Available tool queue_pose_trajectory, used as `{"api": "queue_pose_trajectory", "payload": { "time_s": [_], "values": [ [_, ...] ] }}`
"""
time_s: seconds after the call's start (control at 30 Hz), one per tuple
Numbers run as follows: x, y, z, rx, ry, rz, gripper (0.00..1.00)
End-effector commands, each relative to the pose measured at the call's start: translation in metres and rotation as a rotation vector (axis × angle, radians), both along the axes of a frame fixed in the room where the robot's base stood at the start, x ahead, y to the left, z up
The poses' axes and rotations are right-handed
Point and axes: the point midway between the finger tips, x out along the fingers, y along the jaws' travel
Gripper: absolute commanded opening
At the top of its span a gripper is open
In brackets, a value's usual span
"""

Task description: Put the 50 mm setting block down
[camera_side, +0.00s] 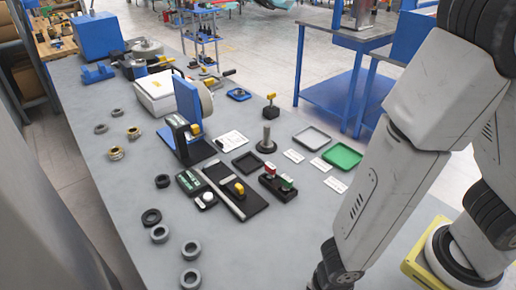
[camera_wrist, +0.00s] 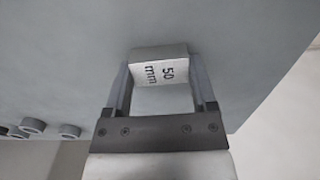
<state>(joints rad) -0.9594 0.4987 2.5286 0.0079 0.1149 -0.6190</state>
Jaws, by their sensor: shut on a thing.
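The 50 mm setting block (camera_wrist: 160,66) is a light metal block marked "50 mm" in the wrist view. My gripper (camera_wrist: 158,88) is shut on it, with one finger on each side. The grey bench top (camera_wrist: 90,60) lies beyond the block; I cannot tell whether the block touches it. In the side view my arm runs down to the bottom edge, and the gripper and block are out of that picture.
Several grey rings (camera_wrist: 32,126) lie at the left in the wrist view. The side view shows rings (camera_side: 160,233) on the near bench, a black fixture (camera_side: 236,196) at the middle, and a green tray (camera_side: 342,155) and dark tray (camera_side: 311,137) at the right.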

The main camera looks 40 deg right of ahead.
Motion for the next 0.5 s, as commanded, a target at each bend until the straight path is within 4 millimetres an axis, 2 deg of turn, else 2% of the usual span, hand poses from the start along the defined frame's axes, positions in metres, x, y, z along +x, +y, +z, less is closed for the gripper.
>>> {"api": "queue_pose_trajectory", "payload": {
  "time_s": [0.03,0.1,0.13,0.5],
  "values": [
    [0.0000,0.0000,-0.0009,-0.001,0.000,0.000,0.76],
    [0.0001,0.0001,-0.0006,0.000,0.000,0.000,0.98],
    [0.0000,0.0001,-0.0006,0.000,0.000,0.000,1.00],
    [0.0001,0.0002,0.0014,0.001,-0.001,0.000,1.00]
  ]
}}
